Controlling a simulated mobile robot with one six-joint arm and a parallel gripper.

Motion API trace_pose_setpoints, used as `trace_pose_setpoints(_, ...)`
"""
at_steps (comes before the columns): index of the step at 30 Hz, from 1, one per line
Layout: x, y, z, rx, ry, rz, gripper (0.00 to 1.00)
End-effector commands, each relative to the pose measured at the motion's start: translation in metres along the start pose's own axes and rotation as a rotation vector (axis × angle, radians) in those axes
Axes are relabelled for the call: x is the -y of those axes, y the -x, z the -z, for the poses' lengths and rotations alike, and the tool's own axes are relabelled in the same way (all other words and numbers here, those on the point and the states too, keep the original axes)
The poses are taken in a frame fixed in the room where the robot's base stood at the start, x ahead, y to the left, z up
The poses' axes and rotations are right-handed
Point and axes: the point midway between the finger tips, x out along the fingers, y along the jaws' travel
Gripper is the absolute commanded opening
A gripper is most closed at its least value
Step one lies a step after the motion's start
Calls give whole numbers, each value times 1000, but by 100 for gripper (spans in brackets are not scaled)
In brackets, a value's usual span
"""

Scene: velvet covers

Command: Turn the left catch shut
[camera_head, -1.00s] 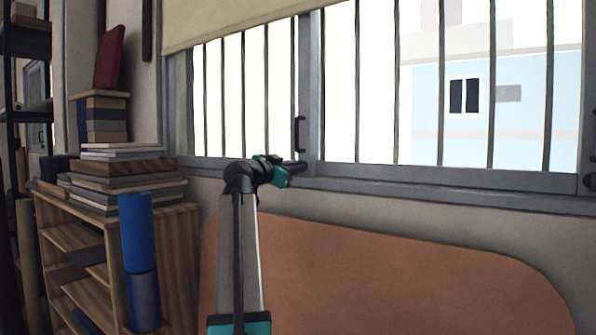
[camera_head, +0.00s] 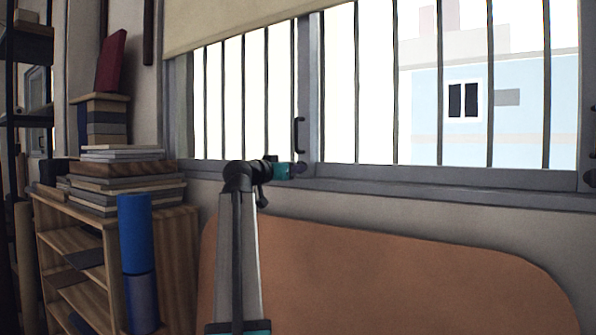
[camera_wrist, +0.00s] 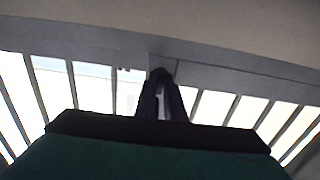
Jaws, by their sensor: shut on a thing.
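The left catch (camera_head: 301,167) is a small dark piece low on the window's middle frame post, below a dark pull handle (camera_head: 299,133). My gripper (camera_head: 292,169) reaches it from the left, with its teal body level against the frame. In the wrist view my gripper's dark fingers (camera_wrist: 161,88) come together at their tips on the catch, in front of the grey frame. The fingers hide most of the catch, and its exact turn cannot be told. The right catch (camera_head: 590,177) is a dark knob at the right picture edge.
Vertical bars (camera_head: 357,90) stand behind the glass. A grey sill (camera_head: 420,192) runs under the window. An orange rounded panel (camera_head: 380,270) leans below it. A wooden shelf (camera_head: 180,225) with stacked books and a blue cylinder (camera_head: 134,230) stands left of my arm.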

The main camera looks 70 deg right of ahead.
Motion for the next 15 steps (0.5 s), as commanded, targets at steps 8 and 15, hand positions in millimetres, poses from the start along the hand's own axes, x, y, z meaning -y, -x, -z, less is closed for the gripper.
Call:
trace_pose_setpoints(8, 1, 1, -3, 6, 1, 0, 19)
trace_pose_setpoints(15, 0, 0, -1, 2, 1, 0, 28)
